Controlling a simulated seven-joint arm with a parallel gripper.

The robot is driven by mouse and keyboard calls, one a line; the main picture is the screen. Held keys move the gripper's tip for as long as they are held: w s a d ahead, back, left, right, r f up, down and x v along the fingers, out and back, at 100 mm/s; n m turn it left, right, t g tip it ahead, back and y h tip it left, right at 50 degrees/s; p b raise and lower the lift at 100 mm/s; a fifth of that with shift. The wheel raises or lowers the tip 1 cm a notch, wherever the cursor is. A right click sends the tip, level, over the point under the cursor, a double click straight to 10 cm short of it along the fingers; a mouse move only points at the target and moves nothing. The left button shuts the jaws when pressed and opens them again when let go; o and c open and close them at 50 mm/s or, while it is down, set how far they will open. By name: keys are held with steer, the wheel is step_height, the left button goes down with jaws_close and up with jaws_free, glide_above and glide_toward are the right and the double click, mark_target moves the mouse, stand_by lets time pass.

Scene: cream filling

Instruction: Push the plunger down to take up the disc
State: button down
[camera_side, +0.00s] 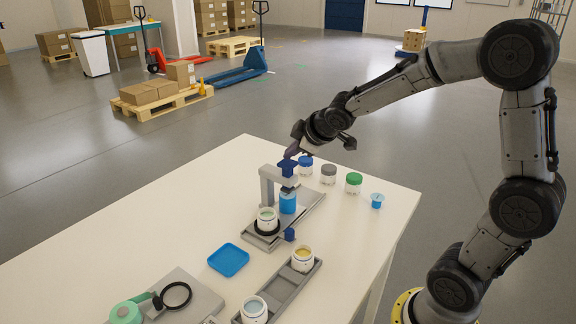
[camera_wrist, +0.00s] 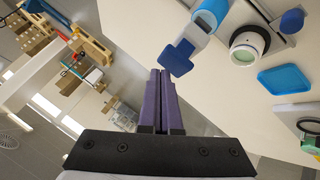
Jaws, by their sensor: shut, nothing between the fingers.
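The dispenser is a grey stand (camera_side: 267,185) with a blue plunger (camera_side: 287,168) at its top and a light blue cylinder (camera_side: 288,202) below. The plunger's flat blue head (camera_wrist: 177,57) also shows in the wrist view, beside my fingertips. My gripper (camera_side: 291,153) is shut and empty, its purple fingers (camera_wrist: 160,73) together, just above the plunger head. I cannot tell whether they touch. A white jar (camera_side: 267,222) with pale green contents sits in a black ring left of the cylinder. I cannot clearly make out a disc.
Jars with blue (camera_side: 305,160), grey (camera_side: 328,170) and green (camera_side: 353,178) lids stand behind, with a small blue item (camera_side: 377,200) to their right. The table's left is clear.

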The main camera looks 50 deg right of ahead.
steer(key=shift+f, duration=1.05)
stand_by(1.0)
steer(key=shift+r, duration=1.35)
steer(key=shift+r, duration=3.05)
